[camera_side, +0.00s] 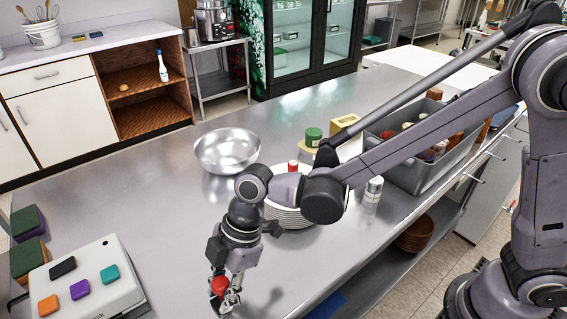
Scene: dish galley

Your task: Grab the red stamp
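The red stamp (219,286) has a rounded red top and shows at the bottom of the side view, left of centre. My gripper (227,294) points down and has its fingers around the stamp, seemingly closed on it. A dark shadow on the counter to the right suggests that the gripper is above the surface. The lower part of the stamp is hidden by the fingers.
A pale box with coloured pads (85,285) lies to the left. A metal bowl (227,150), a plate stack (288,214), a shaker (373,190) and a grey bin (418,176) stand farther back. The counter between box and bowl is clear.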

